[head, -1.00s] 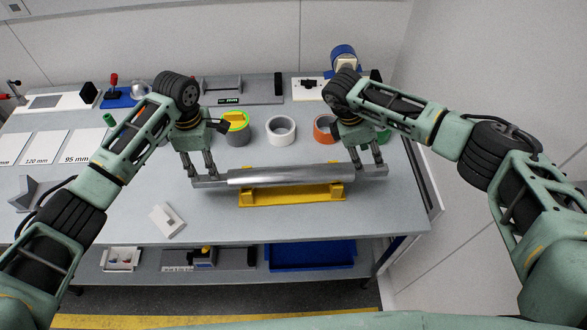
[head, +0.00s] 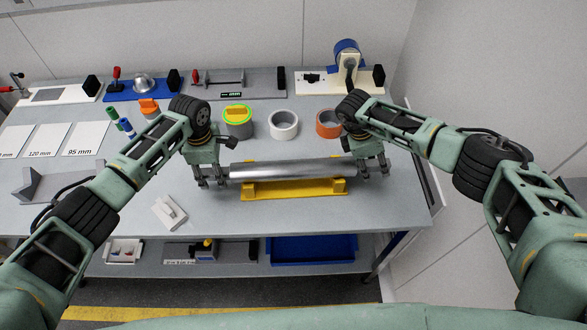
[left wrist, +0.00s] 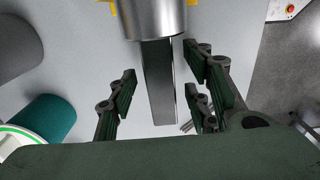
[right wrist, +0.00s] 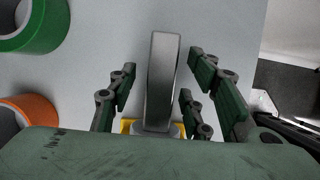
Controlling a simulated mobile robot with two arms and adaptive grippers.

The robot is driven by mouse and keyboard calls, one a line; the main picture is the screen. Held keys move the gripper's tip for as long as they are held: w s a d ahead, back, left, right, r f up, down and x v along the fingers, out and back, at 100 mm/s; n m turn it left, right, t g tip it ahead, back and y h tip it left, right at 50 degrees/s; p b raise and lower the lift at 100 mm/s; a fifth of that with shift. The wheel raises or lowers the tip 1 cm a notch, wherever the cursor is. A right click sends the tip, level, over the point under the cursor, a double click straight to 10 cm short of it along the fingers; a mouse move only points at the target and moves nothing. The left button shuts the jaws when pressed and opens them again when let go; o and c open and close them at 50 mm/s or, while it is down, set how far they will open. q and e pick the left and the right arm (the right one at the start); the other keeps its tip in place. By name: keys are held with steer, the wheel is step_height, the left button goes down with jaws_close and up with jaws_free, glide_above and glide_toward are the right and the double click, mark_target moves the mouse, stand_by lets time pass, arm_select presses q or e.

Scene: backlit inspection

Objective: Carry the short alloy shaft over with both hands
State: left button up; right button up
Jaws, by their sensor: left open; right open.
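The alloy shaft (head: 290,170) is a silver cylinder with narrower flat-sided ends. It lies level across the yellow cradle (head: 295,190) on the bench. My left gripper (head: 210,180) is open around the shaft's left end; the left wrist view shows that end (left wrist: 158,85) between the spread fingers (left wrist: 160,95), with a gap on each side. My right gripper (head: 372,170) is open around the right end; the right wrist view shows that end (right wrist: 160,80) between the spread fingers (right wrist: 158,90), without visible contact.
A white block (head: 168,212) lies front left and a grey angled block (head: 45,182) further left. Fixtures line the back. The bench's front strip (head: 300,222) is clear.

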arm_select(q)
steer(key=shift+c, duration=0.2)
arm_select(e)
steer(key=shift+c, duration=0.2)
arm_select(q)
jaws_close()
arm_select(e)
jaws_close()
arm_select(q)
steer(key=shift+w+r, duration=0.1)
steer(key=shift+r, duration=0.2)
arm_select(e)
steer(key=shift+w+r, duration=0.1)
steer(key=shift+r, duration=0.15)
